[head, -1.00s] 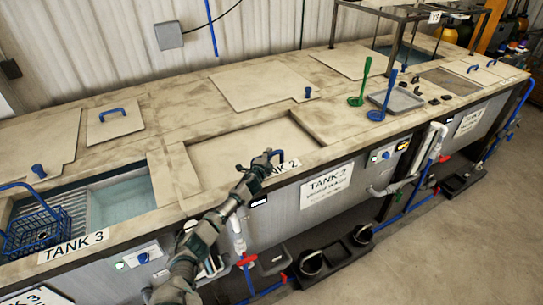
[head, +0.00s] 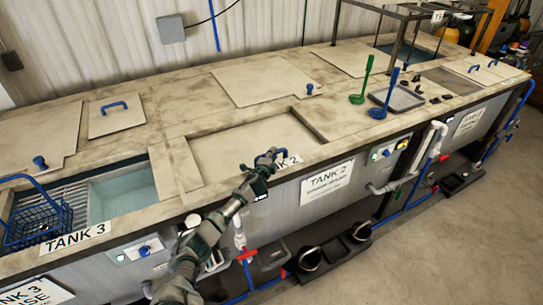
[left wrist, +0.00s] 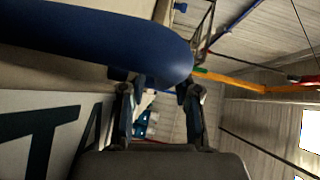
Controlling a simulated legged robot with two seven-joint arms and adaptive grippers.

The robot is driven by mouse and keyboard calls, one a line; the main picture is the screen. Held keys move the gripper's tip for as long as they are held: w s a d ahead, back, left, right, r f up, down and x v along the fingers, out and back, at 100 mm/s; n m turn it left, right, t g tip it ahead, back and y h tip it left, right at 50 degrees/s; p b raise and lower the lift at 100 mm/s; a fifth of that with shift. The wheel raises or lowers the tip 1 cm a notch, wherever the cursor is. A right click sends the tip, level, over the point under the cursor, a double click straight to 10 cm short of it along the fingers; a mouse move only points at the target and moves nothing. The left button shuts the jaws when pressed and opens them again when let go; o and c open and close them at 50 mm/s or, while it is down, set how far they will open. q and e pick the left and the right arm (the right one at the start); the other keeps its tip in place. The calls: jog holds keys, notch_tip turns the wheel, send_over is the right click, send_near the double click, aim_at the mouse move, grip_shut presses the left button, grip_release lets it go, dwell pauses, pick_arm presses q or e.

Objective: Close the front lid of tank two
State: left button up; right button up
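The front lid of tank two (head: 245,145) is a tan panel lying flat, as far as I can tell, in the recess behind the "TANK 2" sign (head: 327,183). No water shows there. A blue handle (head: 279,151) is at its front edge; in the left wrist view the handle (left wrist: 95,38) fills the upper left. My left gripper (head: 268,159) is at this handle. In the left wrist view its two fingers (left wrist: 160,88) are apart with a gap between them. The handle partly hides the fingertips, so contact is unclear. My right gripper is not in view.
Tank three's open front with water (head: 122,195) and a blue wire basket (head: 38,222) lie to the left. A back lid with a knob (head: 265,75) is behind. Floor at lower right is clear.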

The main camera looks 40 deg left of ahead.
pick_arm(q)
jog(key=shift+s+d+f, duration=0.1)
jog(key=shift+d+f, duration=0.05)
jog(key=v, duration=1.1)
jog(key=shift+s, duration=0.3)
